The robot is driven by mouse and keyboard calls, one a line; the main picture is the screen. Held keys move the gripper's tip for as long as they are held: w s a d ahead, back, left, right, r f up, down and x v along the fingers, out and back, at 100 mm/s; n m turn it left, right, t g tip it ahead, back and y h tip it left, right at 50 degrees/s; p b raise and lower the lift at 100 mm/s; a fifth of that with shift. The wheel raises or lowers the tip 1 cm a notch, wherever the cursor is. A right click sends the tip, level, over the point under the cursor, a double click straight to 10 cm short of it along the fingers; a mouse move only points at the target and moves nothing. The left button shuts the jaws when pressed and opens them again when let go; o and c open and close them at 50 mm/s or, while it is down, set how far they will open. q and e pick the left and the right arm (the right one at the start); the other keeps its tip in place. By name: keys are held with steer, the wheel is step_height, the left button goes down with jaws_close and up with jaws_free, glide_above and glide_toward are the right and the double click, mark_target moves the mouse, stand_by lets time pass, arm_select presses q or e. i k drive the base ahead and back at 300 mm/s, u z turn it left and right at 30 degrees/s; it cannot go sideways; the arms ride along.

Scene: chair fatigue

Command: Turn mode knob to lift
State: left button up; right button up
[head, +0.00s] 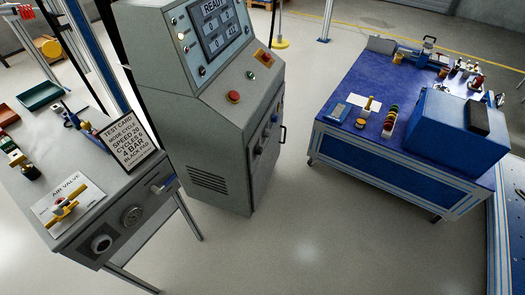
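A grey control console (221,150) stands in the middle of the head view, its screen reading READY. Neither gripper is in view.
A grey bench (92,178) at left bears a test card (128,139) and a yellow air valve (66,205), with round dials on its front. A blue workbench (350,110) with a blue box stands at right. The floor between is clear.

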mark_target(258, 150)
steer(key=z, duration=0.3)
steer(key=k, duration=0.35)
steer(key=z, duration=1)
steer(key=k, duration=1.05)
steer(key=z, duration=0.95)
steer(key=i, duration=1.65)
steer(key=u, duration=0.15)
steer(key=i, duration=1.65)
steer(key=u, duration=1.85)
steer(key=i, duration=1)
steer(key=u, duration=1)
